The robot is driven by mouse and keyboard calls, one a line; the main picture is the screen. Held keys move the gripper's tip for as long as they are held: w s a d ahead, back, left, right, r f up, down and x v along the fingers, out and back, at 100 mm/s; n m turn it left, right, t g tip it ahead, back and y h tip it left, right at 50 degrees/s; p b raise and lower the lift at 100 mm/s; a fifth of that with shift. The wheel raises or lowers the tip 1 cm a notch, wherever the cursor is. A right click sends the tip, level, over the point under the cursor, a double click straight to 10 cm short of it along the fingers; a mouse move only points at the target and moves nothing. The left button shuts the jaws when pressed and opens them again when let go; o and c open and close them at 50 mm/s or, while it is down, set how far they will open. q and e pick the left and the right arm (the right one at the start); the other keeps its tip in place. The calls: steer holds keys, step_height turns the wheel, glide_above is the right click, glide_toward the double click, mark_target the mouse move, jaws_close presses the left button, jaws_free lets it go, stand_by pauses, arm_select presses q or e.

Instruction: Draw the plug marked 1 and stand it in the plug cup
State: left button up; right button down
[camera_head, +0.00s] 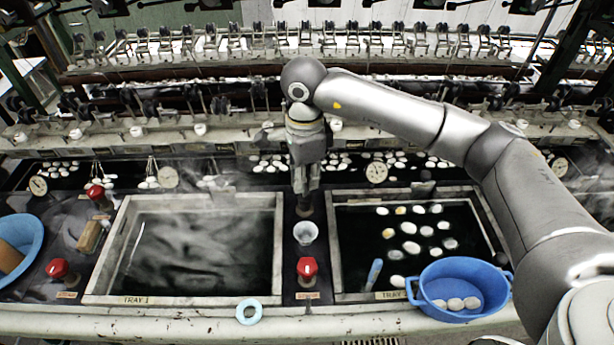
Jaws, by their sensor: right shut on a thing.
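My right gripper (304,188) points straight down between the two framed trays. It is shut on a small dark brown piece (305,210), which shows just below the fingertips. The fingers hide most of this piece, and I cannot read a mark on it or tell whether it is the plug marked 1. A small pale cup (306,233), possibly the plug cup, stands on the dark strip just in front of and below the piece. I cannot tell whether they touch. My left gripper is not in view.
Red knobs (307,268) (57,268) (96,192) stick up. Blue basins (465,269) (24,232) flank the trays. A pale blue ring (249,311) lies at the front edge.

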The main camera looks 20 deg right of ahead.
mark_target(306, 196)
steer(key=shift+f, duration=0.8)
step_height(306, 196, down, 4)
steer(key=shift+d+f+b, duration=0.1)
steer(key=shift+b, duration=0.85)
step_height(306, 196, down, 3)
steer(key=b, duration=0.3)
steer(key=shift+f+b, duration=0.4)
steer(key=shift+b, duration=0.15)
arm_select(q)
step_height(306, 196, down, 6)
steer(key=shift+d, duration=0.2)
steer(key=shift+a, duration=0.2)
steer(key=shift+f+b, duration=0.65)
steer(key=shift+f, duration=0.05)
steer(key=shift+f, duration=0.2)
arm_select(e)
steer(key=shift+f, duration=0.2)
arm_select(q)
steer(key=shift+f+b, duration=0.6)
steer(key=shift+b, duration=0.2)
arm_select(e)
steer(key=shift+f, duration=0.6)
